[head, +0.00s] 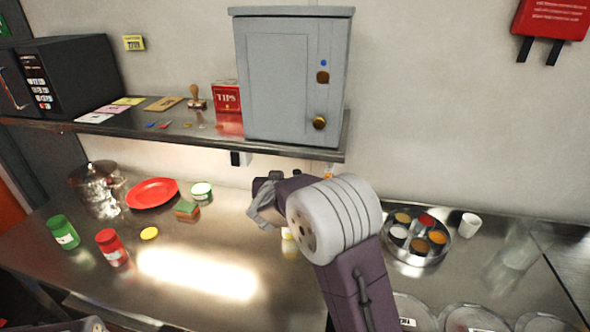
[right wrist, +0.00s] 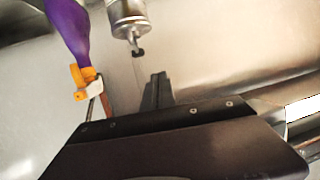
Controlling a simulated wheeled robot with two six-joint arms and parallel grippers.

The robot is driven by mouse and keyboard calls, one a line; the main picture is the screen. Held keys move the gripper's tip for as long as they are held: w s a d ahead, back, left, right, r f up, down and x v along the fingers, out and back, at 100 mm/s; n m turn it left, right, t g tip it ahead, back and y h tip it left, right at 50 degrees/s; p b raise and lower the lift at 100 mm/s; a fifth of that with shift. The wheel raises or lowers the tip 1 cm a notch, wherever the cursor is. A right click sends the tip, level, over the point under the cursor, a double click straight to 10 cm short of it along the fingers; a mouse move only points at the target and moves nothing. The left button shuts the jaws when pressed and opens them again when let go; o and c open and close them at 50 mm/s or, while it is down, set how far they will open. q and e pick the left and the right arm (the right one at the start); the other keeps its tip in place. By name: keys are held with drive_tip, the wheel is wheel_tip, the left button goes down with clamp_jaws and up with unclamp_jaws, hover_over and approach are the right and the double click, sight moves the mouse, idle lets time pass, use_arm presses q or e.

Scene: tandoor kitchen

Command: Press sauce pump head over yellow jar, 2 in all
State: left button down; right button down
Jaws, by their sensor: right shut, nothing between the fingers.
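My right gripper (head: 262,205) reaches over the steel counter from the right, its arm covering the middle of the counter. In the right wrist view its fingertips (right wrist: 157,90) are together with nothing between them. A small pale-yellow piece (head: 288,233) shows beside my arm; it may be part of the yellow jar, mostly hidden. An orange bit (head: 327,171) shows behind my wrist. The right wrist view shows a silver cylinder (right wrist: 128,14) with a dark-tipped spout beyond the fingers; I cannot tell whether it is the sauce pump. My left gripper is out of view.
A red jar (head: 112,247), green jar (head: 63,232), yellow disc (head: 149,233), red plate (head: 152,193) and sponge (head: 187,211) stand left. A spice tray (head: 417,262) and white cup (head: 469,224) stand right. A shelf with a grey cabinet (head: 291,80) overhangs the back.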

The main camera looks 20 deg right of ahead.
drive_tip(key=shift+d+r+m+h, duration=0.4)
drive_tip(key=shift+d+r+h, duration=0.1)
drive_tip(key=shift+d+h, duration=0.25)
drive_tip(key=shift+d+r+m+h, duration=0.4)
drive_tip(key=shift+d+r+h, duration=0.1)
drive_tip(key=shift+d+h, duration=0.2)
drive_tip(key=shift+d, duration=0.1)
drive_tip(key=p, duration=0.2)
hover_over(295, 170)
drive_tip(key=s+a, duration=0.1)
drive_tip(key=s, duration=0.2)
drive_tip(key=shift+s+a+f, duration=0.1)
drive_tip(key=shift+a+f, duration=0.1)
drive_tip(key=shift+f, duration=0.8)
drive_tip(key=shift+w+d+f, duration=0.35)
drive_tip(key=shift+w+f, duration=0.05)
drive_tip(key=shift+w, duration=0.1)
wheel_tip(295, 170, down, 3)
drive_tip(key=shift+s+r, duration=0.1)
drive_tip(key=shift+r, duration=0.05)
drive_tip(key=shift+a+f, duration=0.15)
drive_tip(key=shift+f, duration=0.35)
